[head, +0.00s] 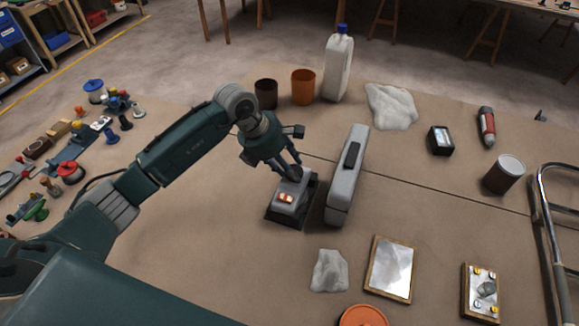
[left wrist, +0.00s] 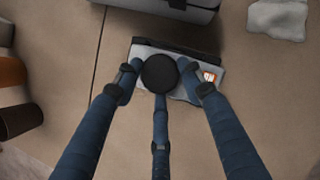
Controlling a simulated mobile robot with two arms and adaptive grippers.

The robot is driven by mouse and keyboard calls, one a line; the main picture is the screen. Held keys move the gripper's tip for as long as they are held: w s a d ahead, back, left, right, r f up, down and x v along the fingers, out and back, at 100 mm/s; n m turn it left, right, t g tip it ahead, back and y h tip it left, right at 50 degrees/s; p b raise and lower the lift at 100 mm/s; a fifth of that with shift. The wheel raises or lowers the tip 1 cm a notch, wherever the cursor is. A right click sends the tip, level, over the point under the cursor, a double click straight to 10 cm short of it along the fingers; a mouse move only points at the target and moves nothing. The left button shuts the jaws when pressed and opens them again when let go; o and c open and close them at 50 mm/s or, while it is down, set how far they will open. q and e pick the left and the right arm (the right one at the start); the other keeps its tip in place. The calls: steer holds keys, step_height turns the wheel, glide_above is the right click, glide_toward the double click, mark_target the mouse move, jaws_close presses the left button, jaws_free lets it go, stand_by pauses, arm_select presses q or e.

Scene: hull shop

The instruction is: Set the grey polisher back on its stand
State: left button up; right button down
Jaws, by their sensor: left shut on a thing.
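The grey polisher (head: 291,197) is a boxy grey body with an orange switch. It sits on or just over a dark flat stand (head: 272,215), whose edge shows around it; I cannot tell whether they touch. My left gripper (head: 291,172) comes down on the polisher from above and behind. In the left wrist view the fingers (left wrist: 161,80) are closed around the polisher's round black knob (left wrist: 160,72). The grey body (left wrist: 213,84) shows under it, with a dark strip of the stand (left wrist: 180,47) beyond. My right gripper is not in view.
A grey case (head: 342,190) with a black handle stands close to the right of the polisher. An orange cup (head: 303,87), a dark cup (head: 266,94) and a white bottle (head: 338,68) stand behind. A white cloth (head: 329,271) lies in front. Bare tabletop lies left of the stand.

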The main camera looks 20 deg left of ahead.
arm_select(q)
steer(key=shift+f+b, duration=0.35)
steer(key=shift+b, duration=0.05)
steer(key=o, duration=0.9)
steer(key=shift+s+f, duration=0.1)
steer(key=shift+s, duration=0.05)
steer(key=shift+a+r+p, duration=0.2)
steer(key=shift+r+p, duration=0.3)
steer(key=shift+r, duration=0.1)
steer(key=shift+p+v, duration=1.25)
steer(key=shift+v, duration=1.1)
steer(key=shift+p+v, duration=1.2)
steer(key=shift+v, duration=1.4)
steer(key=shift+s+f, duration=0.1)
steer(key=shift+s, duration=0.05)
